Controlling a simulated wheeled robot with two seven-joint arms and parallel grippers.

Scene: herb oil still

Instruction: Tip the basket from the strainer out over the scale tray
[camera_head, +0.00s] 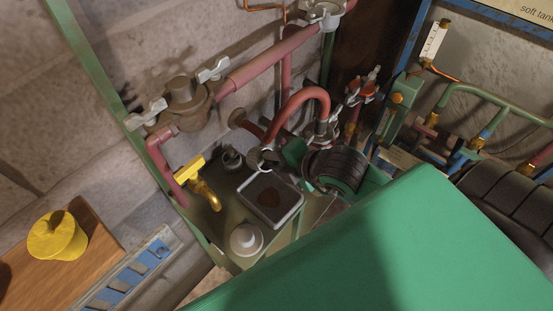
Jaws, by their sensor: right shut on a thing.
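The scale tray (289,213) is a dark square pan with a pale rim, standing on the green bench, with a brown patch in its middle. My right gripper (297,160) is just right of the tray's back corner, at the end of my black ribbed wrist. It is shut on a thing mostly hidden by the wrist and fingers. A grey, ring-ended piece (263,159) beside it, above the tray's back edge, looks like the basket; its tilt and contents are hard to tell. The bronze strainer body (181,98) sits on the pipe at upper left. My left gripper is not in view.
A yellow-handled brass tap (204,187), a dark cup (231,158) and a white round piece (246,239) crowd the tray. A red curved pipe (302,97) arches behind. A yellow pot (57,236) stands on a wooden board. My green arm covers the lower right.

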